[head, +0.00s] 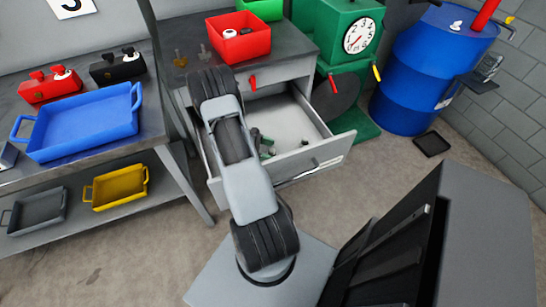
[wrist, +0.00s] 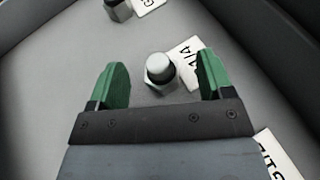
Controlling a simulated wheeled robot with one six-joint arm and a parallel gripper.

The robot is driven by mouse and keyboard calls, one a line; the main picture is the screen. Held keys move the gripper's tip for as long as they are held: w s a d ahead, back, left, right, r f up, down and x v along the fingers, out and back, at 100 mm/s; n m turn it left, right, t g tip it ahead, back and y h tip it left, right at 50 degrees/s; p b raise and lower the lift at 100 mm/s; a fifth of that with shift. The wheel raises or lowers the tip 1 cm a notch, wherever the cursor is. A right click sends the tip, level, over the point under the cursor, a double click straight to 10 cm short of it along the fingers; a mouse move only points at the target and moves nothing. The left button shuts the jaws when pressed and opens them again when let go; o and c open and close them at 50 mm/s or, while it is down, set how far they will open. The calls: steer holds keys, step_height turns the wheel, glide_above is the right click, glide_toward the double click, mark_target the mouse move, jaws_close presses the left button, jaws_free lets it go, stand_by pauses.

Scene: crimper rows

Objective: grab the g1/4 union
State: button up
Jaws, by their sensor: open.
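A grey metal fitting with a round top and hex base (wrist: 160,70) stands in the open drawer (head: 313,133), beside a white label (wrist: 187,56) whose visible part reads "1/4". My gripper (wrist: 161,80) is open in the wrist view, its two green fingers apart on the left and right of the fitting. The fitting shows between the fingertips, and neither finger touches it in the picture. The height of my fingers above the drawer floor is hard to tell. In the head view my arm hides part of the drawer.
Another metal fitting (wrist: 119,9) stands farther off by its own label (wrist: 147,5). A third label (wrist: 279,160) lies at lower right. Drawer walls close in the space. A red bin (head: 239,47) stands on the bench above.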

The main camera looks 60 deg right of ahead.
mark_target(276, 154)
steer(key=shift+x, duration=1.75)
steer(key=shift+r, duration=0.1)
steer(key=c, duration=1.1)
